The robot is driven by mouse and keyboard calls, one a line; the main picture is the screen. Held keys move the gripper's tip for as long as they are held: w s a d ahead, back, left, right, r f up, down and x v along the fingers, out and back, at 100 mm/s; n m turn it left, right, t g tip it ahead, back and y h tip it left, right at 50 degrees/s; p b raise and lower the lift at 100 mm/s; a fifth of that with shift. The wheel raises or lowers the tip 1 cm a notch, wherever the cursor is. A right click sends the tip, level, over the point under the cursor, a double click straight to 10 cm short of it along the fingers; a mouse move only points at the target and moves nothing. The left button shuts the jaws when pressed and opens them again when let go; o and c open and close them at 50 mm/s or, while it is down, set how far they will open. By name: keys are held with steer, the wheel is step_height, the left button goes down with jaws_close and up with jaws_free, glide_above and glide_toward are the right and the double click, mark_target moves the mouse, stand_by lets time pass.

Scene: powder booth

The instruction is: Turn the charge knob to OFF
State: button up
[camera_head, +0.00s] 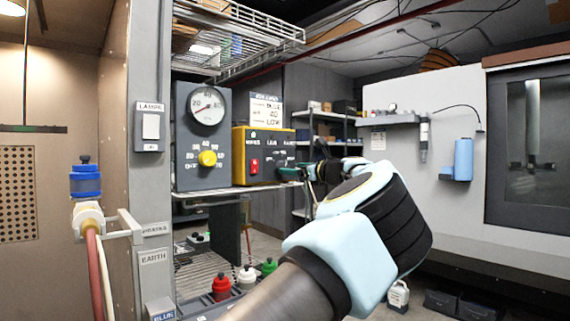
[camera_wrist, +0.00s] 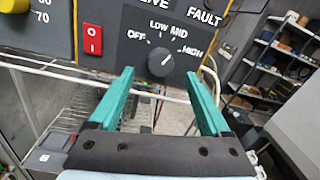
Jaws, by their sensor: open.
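The charge knob (camera_wrist: 160,62) is a dark round knob on the grey face of the yellow-framed control box, with OFF, LOW, MID and HIGH printed around it. A short white line on it tilts up and right, roughly toward MID or HIGH; I cannot tell exactly which. My gripper (camera_wrist: 159,75) is open, its two green fingers pointing at the box with the knob between and just beyond their tips. Nothing is between the fingers. In the head view my gripper (camera_head: 290,173) is at the right end of the control box (camera_head: 240,143) and partly covers the knob area.
A red switch (camera_wrist: 92,40) sits left of the knob. A grey panel with a yellow dial (camera_head: 207,158) and a gauge (camera_head: 207,106) stands left of the box. Cables and a wire rack (camera_wrist: 75,105) lie below. Shelves (camera_head: 325,130) stand behind to the right.

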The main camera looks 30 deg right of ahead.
steer(key=w, duration=0.1)
steer(key=w+p, duration=0.1)
steer(key=w, duration=0.3)
steer(key=shift+a+p, duration=0.3)
steer(key=shift+p, duration=0.1)
jaws_close()
